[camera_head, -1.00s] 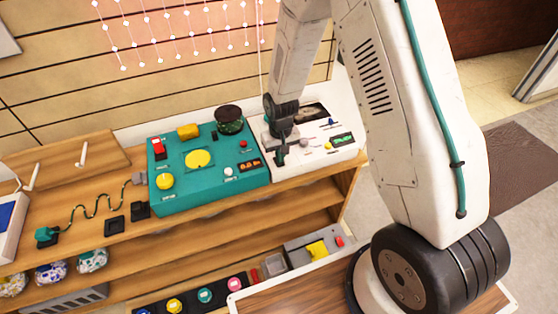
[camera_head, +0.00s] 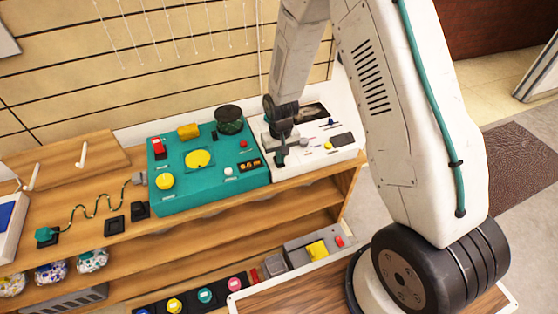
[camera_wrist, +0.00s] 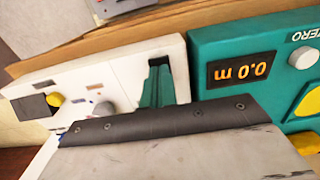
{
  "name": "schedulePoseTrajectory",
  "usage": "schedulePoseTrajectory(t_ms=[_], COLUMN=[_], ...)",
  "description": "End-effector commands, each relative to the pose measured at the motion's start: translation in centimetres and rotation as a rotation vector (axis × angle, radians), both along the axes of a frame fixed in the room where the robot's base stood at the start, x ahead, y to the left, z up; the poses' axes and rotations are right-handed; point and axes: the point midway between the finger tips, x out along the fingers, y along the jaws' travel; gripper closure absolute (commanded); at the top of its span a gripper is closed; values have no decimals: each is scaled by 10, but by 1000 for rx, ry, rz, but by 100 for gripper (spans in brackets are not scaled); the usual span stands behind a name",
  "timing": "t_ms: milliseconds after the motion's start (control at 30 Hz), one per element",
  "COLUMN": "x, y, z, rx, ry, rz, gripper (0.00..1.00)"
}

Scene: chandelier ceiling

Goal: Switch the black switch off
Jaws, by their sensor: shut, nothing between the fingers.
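My gripper (camera_head: 281,158) is shut and empty, low over the left part of the white control panel (camera_head: 325,155). In the wrist view my gripper (camera_wrist: 157,80) shows as dark green fingers close to the white panel's face (camera_wrist: 125,72), next to the teal panel. I cannot clearly pick out the black switch; it may be hidden behind or under my fingers, and I cannot tell whether they touch it. The strings of beads (camera_head: 175,30) on the wall are unlit.
The teal panel (camera_head: 205,190) with a red switch (camera_head: 158,145), yellow buttons and a lit display (camera_wrist: 241,69) stands directly left. The white panel also carries a yellow button (camera_wrist: 54,99) and a grey knob (camera_wrist: 101,107). A wooden shelf (camera_head: 300,210) runs below.

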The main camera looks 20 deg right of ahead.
Motion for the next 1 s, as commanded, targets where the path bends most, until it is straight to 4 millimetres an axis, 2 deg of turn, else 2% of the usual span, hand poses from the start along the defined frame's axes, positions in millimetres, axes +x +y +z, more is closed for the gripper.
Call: schedulePoseTrajectory(t_ms=[700,1000], x=[0,0], y=[0,0], z=[58,63], rx=[0,0], ry=[-2,0], rz=[0,0], gripper=[100,100])
